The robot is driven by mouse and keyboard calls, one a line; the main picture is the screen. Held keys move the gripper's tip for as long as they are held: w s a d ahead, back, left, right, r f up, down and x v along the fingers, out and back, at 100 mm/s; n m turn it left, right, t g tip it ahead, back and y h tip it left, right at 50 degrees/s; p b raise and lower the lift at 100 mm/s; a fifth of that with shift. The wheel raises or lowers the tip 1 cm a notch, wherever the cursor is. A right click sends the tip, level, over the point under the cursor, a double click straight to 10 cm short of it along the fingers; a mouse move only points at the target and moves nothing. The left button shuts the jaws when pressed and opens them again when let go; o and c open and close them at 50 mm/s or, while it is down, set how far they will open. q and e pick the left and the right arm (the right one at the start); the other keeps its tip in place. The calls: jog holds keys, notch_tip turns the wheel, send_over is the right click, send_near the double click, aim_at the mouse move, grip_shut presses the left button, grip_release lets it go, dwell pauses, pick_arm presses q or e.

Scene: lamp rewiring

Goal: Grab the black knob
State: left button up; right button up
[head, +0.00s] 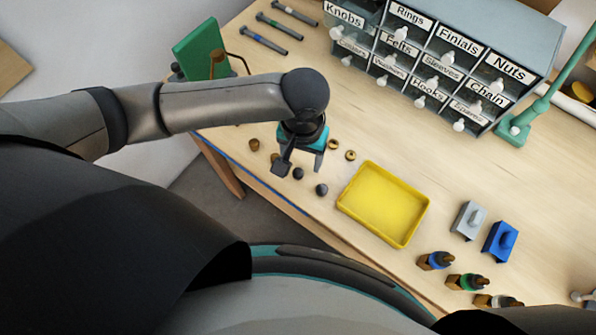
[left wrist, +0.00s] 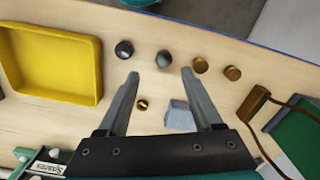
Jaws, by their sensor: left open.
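The black knob (head: 321,189) lies on the table left of the yellow tray; it also shows in the left wrist view (left wrist: 124,49). A dark grey knob (head: 298,173) sits beside it, and also shows in the left wrist view (left wrist: 164,59). My left gripper (head: 299,164) is open and points down over the knob area. In the left wrist view its fingertips (left wrist: 160,74) appear just short of the dark grey knob, with the black knob off to the left. Nothing is seen held. My right gripper is not in view.
Two brown knobs (head: 265,151) and small brass rings (head: 350,155) lie nearby. The yellow tray (head: 352,204) looks empty. A labelled drawer cabinet (head: 520,30) stands at the back. A green block (head: 198,48) stands behind my left arm. The table's front edge is close to the knobs.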

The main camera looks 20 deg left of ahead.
aim_at(298, 173)
pick_arm(q)
jog(key=f, duration=0.4)
jog(key=shift+s+a+f, duration=0.15)
jog(key=shift+a+f, duration=0.25)
jog(key=shift+f, duration=0.5)
grip_shut()
